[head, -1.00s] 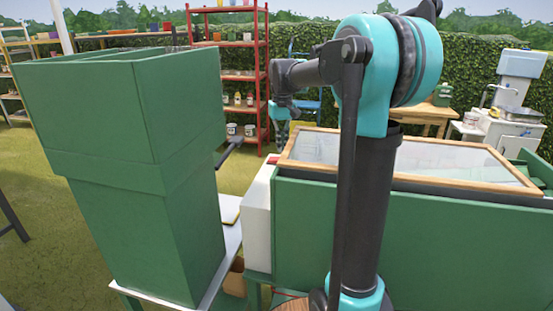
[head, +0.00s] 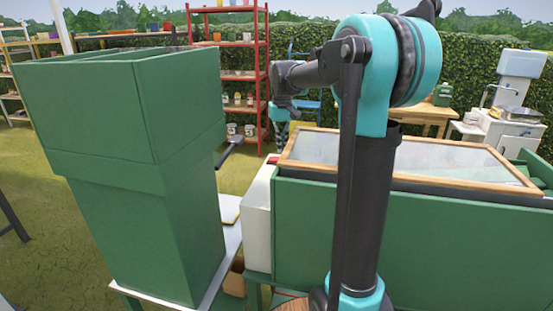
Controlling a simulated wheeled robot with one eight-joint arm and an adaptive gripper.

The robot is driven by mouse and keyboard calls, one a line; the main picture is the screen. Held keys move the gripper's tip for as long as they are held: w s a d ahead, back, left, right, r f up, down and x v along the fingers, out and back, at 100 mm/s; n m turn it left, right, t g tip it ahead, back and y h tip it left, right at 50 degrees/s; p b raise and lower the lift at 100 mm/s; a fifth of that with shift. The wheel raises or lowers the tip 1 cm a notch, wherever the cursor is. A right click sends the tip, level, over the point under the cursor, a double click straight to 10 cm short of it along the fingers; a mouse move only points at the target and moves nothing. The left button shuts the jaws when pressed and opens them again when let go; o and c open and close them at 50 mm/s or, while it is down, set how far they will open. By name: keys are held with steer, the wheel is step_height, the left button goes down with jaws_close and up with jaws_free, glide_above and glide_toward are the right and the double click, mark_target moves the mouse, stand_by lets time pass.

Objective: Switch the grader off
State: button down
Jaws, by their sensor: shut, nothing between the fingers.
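A large green hopper-like machine (head: 140,150) stands at the left, with a pale tray ledge (head: 232,245) at its lower right. I cannot tell for certain whether this is the grader. A dark lever or bar (head: 230,153) sticks out from its right side. A white box (head: 257,225) with a red patch on top (head: 273,160) stands between it and the green bin; no switch can be made out clearly. My arm rises in front and reaches away, its far end bending down beyond the white box. My gripper's fingers cannot be made out there.
A long green bin (head: 420,235) with a wood-framed glass lid (head: 460,160) fills the right side. Behind are a red shelf rack (head: 229,42), a wooden table (head: 425,115), a white sink unit (head: 512,135) and a hedge. Open grass lies at the left.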

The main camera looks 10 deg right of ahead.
steer(key=shift+f, duration=1.2)
stand_by(0.6)
steer(key=shift+r, duration=3.5)
